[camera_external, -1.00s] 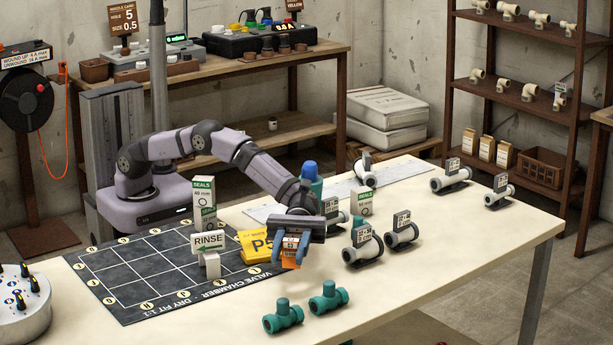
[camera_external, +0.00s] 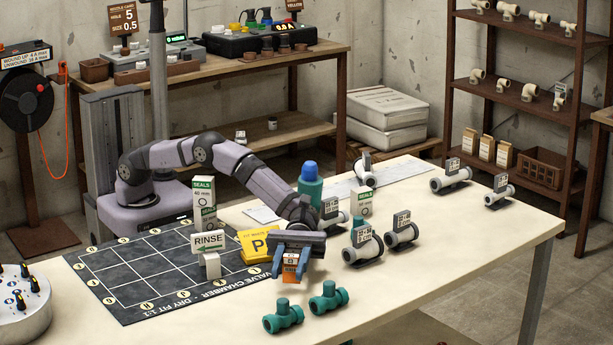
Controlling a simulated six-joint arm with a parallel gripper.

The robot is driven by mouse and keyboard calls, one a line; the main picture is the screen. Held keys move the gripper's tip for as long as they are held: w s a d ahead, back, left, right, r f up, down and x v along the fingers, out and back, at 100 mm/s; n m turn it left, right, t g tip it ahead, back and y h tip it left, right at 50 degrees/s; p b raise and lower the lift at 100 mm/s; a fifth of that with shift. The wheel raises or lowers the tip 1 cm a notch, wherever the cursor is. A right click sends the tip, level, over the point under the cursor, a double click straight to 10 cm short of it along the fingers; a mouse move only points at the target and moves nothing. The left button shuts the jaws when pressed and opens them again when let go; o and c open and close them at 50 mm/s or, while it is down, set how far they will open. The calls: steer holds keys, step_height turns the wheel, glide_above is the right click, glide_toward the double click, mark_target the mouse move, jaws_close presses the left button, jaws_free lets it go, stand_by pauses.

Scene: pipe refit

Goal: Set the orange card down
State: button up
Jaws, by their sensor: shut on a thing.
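My gripper (camera_external: 291,268) is shut on the orange card (camera_external: 291,272), which hangs between the blue fingers. Its face carries a pale patch with dark marks. The card is over the front right part of the table, near the right edge of the black grid mat. I cannot tell whether its lower edge touches the tabletop. The yellow sign (camera_external: 258,245) marked P stands just left of my gripper, partly hidden by it.
Two teal pipe tees (camera_external: 328,297) lie in front of the gripper. Grey fittings with tags (camera_external: 362,248) stand to the right. A RINSE sign (camera_external: 209,243) and SEALS box (camera_external: 204,200) stand left. A teal bottle (camera_external: 310,185) is behind. The front right tabletop (camera_external: 440,262) is clear.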

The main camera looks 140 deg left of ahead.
steer(key=shift+f+b, duration=0.4)
steer(key=shift+f, duration=0.15)
steer(key=o, duration=1.1)
